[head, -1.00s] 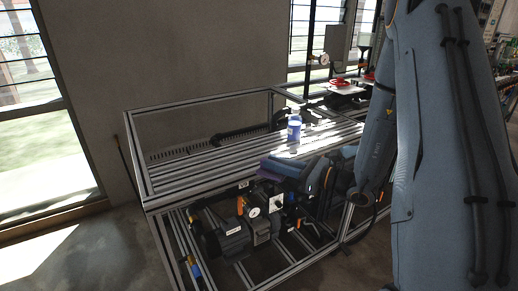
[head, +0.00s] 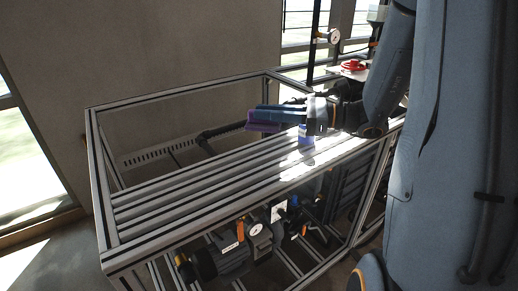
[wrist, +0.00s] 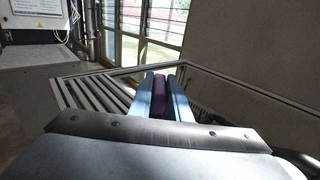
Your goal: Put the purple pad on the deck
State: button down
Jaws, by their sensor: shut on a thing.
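The purple pad (head: 262,127) is held between the blue fingers of my gripper (head: 270,117), at their tips. In the wrist view the purple pad (wrist: 160,102) shows as a dark purple strip between the two fingers (wrist: 161,88). The deck (head: 190,189) is a surface of parallel metal slats in the top of a metal frame. In the head view the pad and gripper appear above the back part of the deck; a gap shows beneath the pad, though its exact height is hard to tell.
A blue and white can (head: 306,136) stands on the deck, close to my gripper and partly hidden by it. Frame rails (head: 180,92) rise around the back and left. A motor with a gauge (head: 228,257) sits under the deck. The deck's left and front are clear.

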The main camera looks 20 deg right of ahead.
notch_tip(320, 180, down, 10)
jog(key=shift+r+p, duration=0.1)
jog(key=shift+p, duration=0.35)
jog(key=shift+f, duration=0.2)
jog(key=c, duration=1.7)
grip_release()
jog(key=shift+o, duration=0.2)
jog(key=shift+r, duration=0.1)
jog(key=shift+d+r, duration=0.1)
jog(key=shift+d, duration=0.05)
jog(key=b+v, duration=0.2)
jog(key=v, duration=0.9)
jog(key=shift+s+d, duration=0.1)
jog(key=shift+d, duration=0.15)
jog(key=shift+s+d, duration=0.1)
jog(key=shift+d, duration=0.05)
